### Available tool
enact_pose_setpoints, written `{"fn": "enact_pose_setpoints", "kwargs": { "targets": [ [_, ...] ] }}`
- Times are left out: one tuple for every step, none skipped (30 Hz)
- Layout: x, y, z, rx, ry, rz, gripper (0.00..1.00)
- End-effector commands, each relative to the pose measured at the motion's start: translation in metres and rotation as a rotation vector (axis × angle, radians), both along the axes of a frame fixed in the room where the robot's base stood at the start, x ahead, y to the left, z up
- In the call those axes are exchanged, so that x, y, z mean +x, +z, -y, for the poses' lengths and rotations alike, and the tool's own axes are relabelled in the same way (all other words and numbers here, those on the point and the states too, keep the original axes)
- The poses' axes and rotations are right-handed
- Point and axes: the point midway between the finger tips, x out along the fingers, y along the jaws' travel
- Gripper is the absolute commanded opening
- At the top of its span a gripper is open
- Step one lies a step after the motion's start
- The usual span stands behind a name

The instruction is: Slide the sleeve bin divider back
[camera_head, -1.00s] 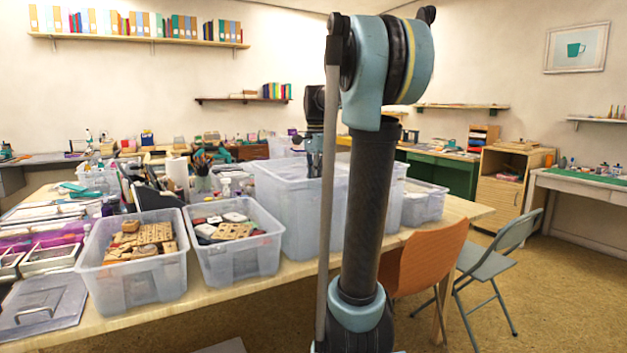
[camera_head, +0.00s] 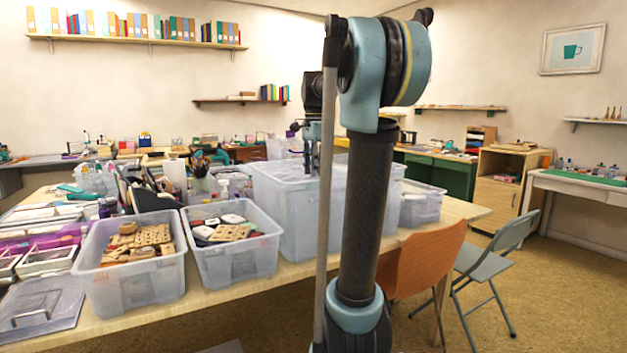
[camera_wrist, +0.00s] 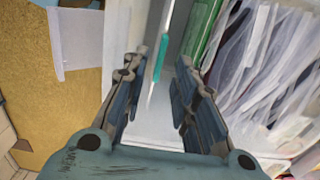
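In the wrist view, clear plastic sleeves (camera_wrist: 262,75) stand packed on the right inside a bin. A thin pale panel with a teal strip (camera_wrist: 161,57), which looks like the divider, runs between my fingertips. A green panel (camera_wrist: 203,28) stands between it and the sleeves. My gripper (camera_wrist: 158,78) is open, with one finger on each side of the strip; I cannot tell whether either touches it. In the head view, my gripper (camera_head: 311,150) points down over the large translucent bin (camera_head: 280,215), partly hidden by my arm. The divider is not discernible there.
Two smaller bins, one with wooden stamps (camera_head: 135,285) and one with inkpads and stamps (camera_head: 235,265), stand left of the large bin. A lidded bin (camera_head: 421,205) is at its right. An orange chair (camera_head: 430,260) stands at the table edge.

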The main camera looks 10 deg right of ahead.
Motion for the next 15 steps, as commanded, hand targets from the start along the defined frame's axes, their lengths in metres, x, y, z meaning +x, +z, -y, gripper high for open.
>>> {"fn": "enact_pose_setpoints", "kwargs": {
  "targets": [
    [0.0, 0.01, 0.0, 0.0, 0.0, 0.0, 0.27],
    [0.0, 0.016, 0.0, 0.0, 0.0, 0.0, 0.27],
    [0.0, 0.024, 0.0, 0.0, 0.0, 0.0, 0.27],
    [0.001, 0.03, 0.0, 0.0, 0.0, 0.0, 0.27],
    [0.001, 0.035, 0.0, 0.0, 0.0, 0.0, 0.27],
    [0.001, 0.042, 0.0, 0.0, 0.0, 0.0, 0.27],
    [0.001, 0.046, 0.0, 0.0, 0.0, 0.0, 0.27],
    [0.001, 0.051, 0.0, 0.0, 0.0, -0.001, 0.27],
    [0.001, 0.056, 0.0, 0.0, 0.0, -0.001, 0.27],
    [0.001, 0.06, 0.0, 0.0, 0.0, -0.001, 0.27],
    [0.002, 0.063, 0.0, 0.0, 0.0, -0.001, 0.27],
    [0.002, 0.067, 0.0, 0.0, 0.0, -0.001, 0.27],
    [0.002, 0.069, 0.0, 0.0, 0.0, -0.001, 0.27],
    [0.002, 0.071, 0.0, 0.0, 0.0, -0.001, 0.27],
    [0.001, 0.073, 0.0, 0.0, 0.0, -0.001, 0.27]
  ]
}}
